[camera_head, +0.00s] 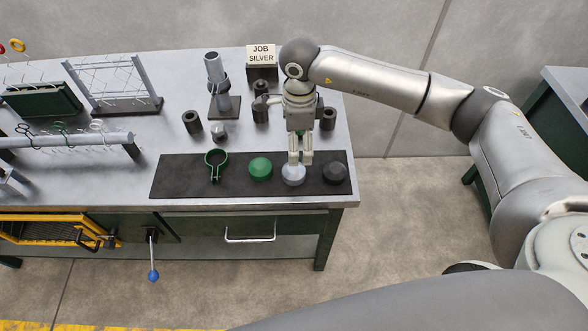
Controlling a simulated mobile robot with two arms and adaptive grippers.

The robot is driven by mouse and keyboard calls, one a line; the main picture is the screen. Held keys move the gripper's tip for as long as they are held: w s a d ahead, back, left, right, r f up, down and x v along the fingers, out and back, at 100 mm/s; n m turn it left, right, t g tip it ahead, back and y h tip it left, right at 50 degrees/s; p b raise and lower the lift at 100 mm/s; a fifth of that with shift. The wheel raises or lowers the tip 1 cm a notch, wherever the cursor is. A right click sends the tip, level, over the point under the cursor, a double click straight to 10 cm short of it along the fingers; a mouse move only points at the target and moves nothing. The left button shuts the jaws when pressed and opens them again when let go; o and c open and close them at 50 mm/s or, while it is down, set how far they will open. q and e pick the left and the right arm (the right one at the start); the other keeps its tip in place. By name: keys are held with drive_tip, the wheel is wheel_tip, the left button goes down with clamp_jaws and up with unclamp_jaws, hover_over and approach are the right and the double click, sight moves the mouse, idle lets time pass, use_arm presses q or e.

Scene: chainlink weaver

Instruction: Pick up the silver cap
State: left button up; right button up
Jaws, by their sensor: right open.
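The silver cap (293,176) is a light grey rounded disc on the black mat (215,185) near the table's front edge. It sits between a green cap (260,168) on its left and a dark grey cap (334,173) on its right. My right gripper (300,161) points straight down, open, with its fingertips at the silver cap and hiding its back part. I cannot tell whether the fingers touch the cap. My left gripper is not in view.
A green ring clamp (215,163) lies on the mat's left. Behind stand several dark cylinders, a grey post (217,80) on a base and a sign (261,54) reading "JOB SILVER". A rail (75,139) with hooks and a wire mesh frame (112,84) fill the left side.

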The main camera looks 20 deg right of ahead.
sight(298, 167)
wheel_tip(298, 167, down, 5)
drive_tip(key=shift+f+p, duration=0.1)
drive_tip(key=shift+p, duration=0.7)
drive_tip(key=shift+s+f+p, duration=0.1)
drive_tip(key=shift+f+p, duration=0.2)
wheel_tip(298, 167, down, 3)
drive_tip(key=shift+s+a+f+p, duration=0.1)
drive_tip(key=shift+f+p, duration=0.05)
drive_tip(key=shift+p, duration=0.85)
drive_tip(key=shift+f, duration=0.7)
drive_tip(key=c, duration=1.1)
